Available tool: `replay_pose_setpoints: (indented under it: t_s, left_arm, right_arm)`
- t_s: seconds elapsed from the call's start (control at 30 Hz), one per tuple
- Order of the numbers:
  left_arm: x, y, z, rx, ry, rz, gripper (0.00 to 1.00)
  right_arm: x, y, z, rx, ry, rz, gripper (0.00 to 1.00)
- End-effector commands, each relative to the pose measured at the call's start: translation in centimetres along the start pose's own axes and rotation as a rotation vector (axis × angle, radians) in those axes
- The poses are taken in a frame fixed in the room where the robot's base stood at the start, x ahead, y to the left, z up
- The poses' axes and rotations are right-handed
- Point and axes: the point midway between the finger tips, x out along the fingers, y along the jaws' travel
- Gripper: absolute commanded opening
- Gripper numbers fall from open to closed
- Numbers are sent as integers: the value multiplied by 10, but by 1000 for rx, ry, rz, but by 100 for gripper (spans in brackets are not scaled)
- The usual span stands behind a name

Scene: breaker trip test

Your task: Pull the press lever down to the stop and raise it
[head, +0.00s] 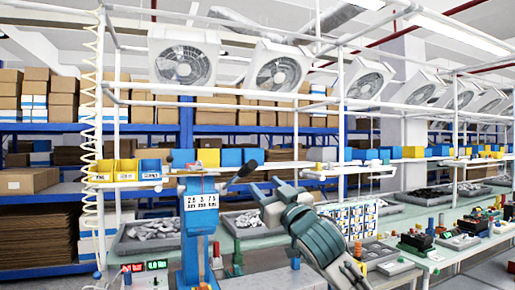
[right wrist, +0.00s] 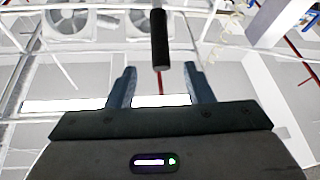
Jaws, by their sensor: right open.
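The blue press (head: 198,225) stands upright left of centre in the head view, with a white number panel on its front. Its lever reaches out to the upper right and ends in a black handle (head: 242,172). My right gripper (head: 266,187) is open and empty, just right of and a little below the handle. In the right wrist view the black lever handle (right wrist: 159,38) is centred, its near end between the tips of my open right gripper (right wrist: 160,70). I see no finger touching it. My left gripper is not in view.
The workbench (head: 265,282) holds small coloured parts around the press. A grey tray (head: 150,236) of parts lies behind it at left. A sheet of labelled cards (head: 350,222) stands right of my arm. Yellow bins (head: 100,172) sit on a rail at left.

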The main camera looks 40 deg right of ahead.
Motion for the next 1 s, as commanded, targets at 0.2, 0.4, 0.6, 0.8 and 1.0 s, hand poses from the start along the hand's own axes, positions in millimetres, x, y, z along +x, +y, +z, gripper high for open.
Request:
replay_pose_setpoints:
  t_s: [0.2,0.4,0.6,0.8,1.0]
  left_arm:
    - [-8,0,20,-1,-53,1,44]
    - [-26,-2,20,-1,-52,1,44]
    - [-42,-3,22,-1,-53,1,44]
    - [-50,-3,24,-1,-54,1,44]
    - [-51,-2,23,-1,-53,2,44]
  right_arm:
    - [11,0,1,9,-15,11,47]
    - [43,1,-2,11,-14,10,47]
    - [81,1,-1,10,-15,9,47]
    - [104,0,2,7,-13,8,47]
    - [110,0,3,4,-13,8,47]
